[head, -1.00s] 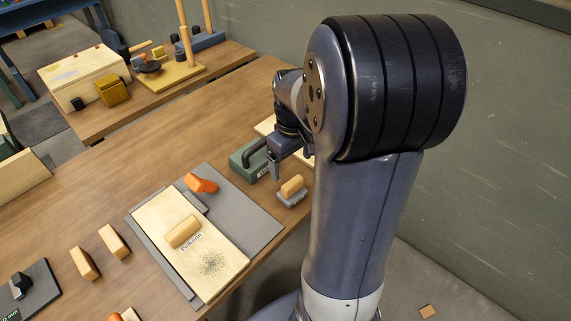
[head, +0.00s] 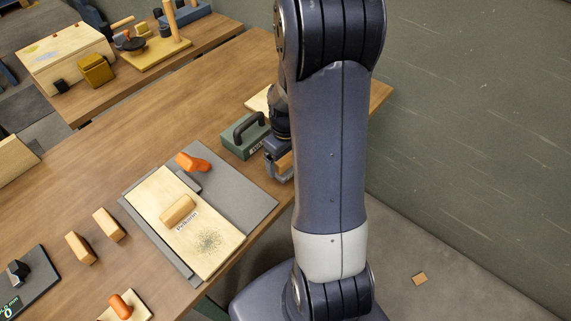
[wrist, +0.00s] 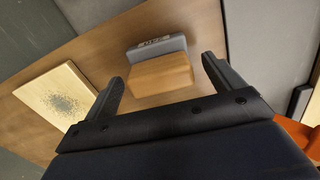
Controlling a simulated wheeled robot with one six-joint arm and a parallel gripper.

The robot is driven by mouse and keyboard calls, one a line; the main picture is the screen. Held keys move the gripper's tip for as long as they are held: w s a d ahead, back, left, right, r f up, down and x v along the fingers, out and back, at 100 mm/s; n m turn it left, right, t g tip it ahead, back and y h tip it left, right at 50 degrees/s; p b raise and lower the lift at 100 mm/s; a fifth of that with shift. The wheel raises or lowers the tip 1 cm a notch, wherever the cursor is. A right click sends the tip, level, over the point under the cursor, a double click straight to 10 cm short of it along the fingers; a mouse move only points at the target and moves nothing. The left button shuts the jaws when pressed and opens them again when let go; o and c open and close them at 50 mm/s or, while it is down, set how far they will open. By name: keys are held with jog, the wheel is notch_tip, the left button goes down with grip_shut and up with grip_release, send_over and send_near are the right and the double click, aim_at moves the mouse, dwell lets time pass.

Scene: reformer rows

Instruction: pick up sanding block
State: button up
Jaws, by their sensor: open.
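A block with a wooden top (wrist: 162,76) and a grey labelled base (wrist: 157,47), apparently the sanding block, lies on the table in the wrist view. It sits between and just beyond the fingertips of my gripper (wrist: 162,70). The fingers are spread wide, and I see no clear contact. In the head view my gripper (head: 272,158) is low over the table's right side.
A green tool with a dark handle (head: 243,137) stands close to my gripper. A grey mat (head: 240,200) carries a speckled board (head: 215,245), a labelled wooden block (head: 178,209) and an orange-handled item (head: 193,163). Two wooden blocks (head: 80,248) (head: 108,225) lie farther left.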

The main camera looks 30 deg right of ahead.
jog(key=shift+f, duration=0.3)
jog(key=shift+c, duration=0.2)
jog(key=c, duration=1.1)
